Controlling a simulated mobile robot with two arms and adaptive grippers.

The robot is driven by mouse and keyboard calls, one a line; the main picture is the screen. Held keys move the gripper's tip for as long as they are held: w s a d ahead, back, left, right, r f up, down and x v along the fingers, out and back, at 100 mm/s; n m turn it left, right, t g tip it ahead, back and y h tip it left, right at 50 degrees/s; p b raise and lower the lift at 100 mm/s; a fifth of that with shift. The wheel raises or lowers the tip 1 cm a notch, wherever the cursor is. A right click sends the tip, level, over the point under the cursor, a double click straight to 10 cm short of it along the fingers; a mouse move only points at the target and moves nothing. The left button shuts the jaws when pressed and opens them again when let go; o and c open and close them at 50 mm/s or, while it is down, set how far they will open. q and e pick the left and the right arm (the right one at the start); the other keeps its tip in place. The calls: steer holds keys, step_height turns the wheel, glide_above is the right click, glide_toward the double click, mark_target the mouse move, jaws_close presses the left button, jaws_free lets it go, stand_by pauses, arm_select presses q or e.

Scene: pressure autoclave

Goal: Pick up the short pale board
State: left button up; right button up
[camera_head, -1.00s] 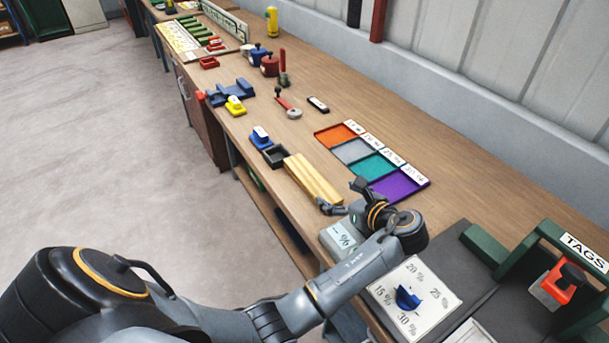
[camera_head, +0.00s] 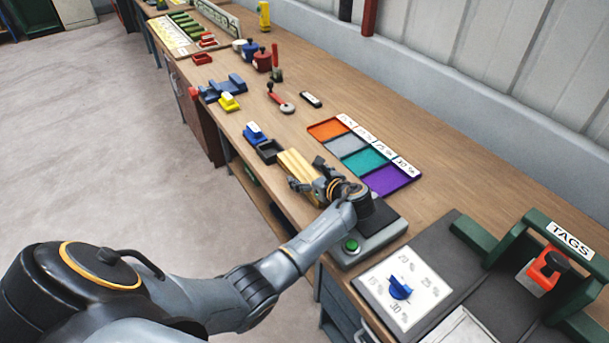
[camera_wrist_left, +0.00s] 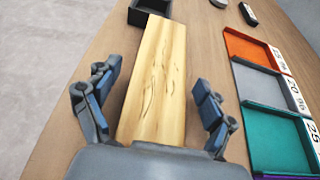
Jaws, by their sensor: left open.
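The short pale board (camera_head: 292,165) lies on the wooden bench, its near end partly hidden by my left gripper in the head view. In the left wrist view the board (camera_wrist_left: 158,75) is a pale yellow wooden piece with dark grain marks, running away from the gripper. My left gripper (camera_head: 307,173) is at the near end of the board. In the left wrist view the open fingers of the left gripper (camera_wrist_left: 155,98) stand one on each side of the board, with gaps between. My right gripper is not in view.
A black open box (camera_head: 270,152) stands just past the board's far end. Orange, grey, teal and purple (camera_head: 392,180) trays lie to the right. A grey device with a green button (camera_head: 351,245) is nearer. The bench's left edge runs close to the board.

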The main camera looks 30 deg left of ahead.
arm_select(q)
steer(key=c, duration=1.4)
steer(key=shift+r, duration=0.2)
